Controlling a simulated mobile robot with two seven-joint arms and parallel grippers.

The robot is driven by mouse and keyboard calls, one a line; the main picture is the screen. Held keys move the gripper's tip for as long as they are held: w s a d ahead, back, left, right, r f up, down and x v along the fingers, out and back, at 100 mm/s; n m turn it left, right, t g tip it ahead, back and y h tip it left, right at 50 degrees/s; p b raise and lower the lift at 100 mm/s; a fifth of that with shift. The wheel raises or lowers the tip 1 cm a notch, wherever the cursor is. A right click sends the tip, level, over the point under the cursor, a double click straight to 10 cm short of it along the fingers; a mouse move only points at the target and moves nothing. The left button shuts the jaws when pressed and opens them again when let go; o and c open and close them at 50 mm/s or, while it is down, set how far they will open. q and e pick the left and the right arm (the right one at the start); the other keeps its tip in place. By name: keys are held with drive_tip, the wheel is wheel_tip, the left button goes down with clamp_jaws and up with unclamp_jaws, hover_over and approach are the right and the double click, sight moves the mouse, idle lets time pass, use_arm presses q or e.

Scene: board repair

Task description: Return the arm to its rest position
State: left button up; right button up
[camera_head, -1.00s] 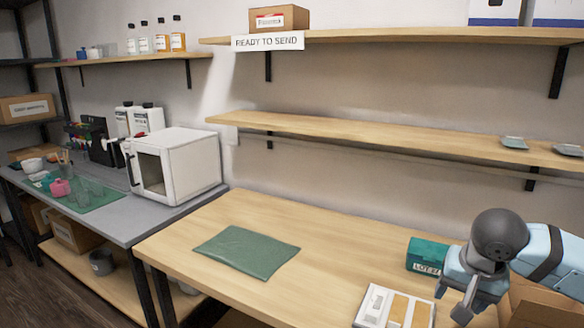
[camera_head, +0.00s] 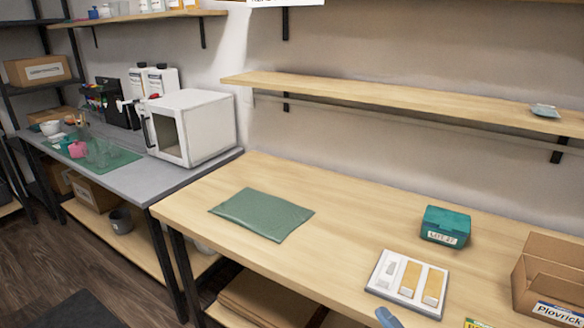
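Neither gripper shows clearly in the head view. The white tray (camera_head: 374,283) with tan and pale slots lies on the wooden workbench (camera_head: 333,200). A teal box (camera_head: 445,226) labelled with a lot number stands behind it. No arm is over or touching either of them.
A green mat (camera_head: 262,214) lies flat on the bench's left part. An open cardboard box (camera_head: 550,284) stands at the right edge. A white oven-like cabinet (camera_head: 210,128) stands on the grey side table (camera_head: 160,181). A wooden shelf (camera_head: 400,100) runs above the bench.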

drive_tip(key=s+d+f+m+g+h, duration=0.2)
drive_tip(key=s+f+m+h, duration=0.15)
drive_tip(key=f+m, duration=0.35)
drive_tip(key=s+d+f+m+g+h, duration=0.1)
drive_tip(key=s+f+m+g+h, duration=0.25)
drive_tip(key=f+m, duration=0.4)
use_arm(q)
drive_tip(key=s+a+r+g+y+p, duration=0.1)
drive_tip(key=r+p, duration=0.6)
drive_tip(key=p, duration=0.9)
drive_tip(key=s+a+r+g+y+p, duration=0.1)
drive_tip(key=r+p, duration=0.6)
drive_tip(key=p, duration=0.8)
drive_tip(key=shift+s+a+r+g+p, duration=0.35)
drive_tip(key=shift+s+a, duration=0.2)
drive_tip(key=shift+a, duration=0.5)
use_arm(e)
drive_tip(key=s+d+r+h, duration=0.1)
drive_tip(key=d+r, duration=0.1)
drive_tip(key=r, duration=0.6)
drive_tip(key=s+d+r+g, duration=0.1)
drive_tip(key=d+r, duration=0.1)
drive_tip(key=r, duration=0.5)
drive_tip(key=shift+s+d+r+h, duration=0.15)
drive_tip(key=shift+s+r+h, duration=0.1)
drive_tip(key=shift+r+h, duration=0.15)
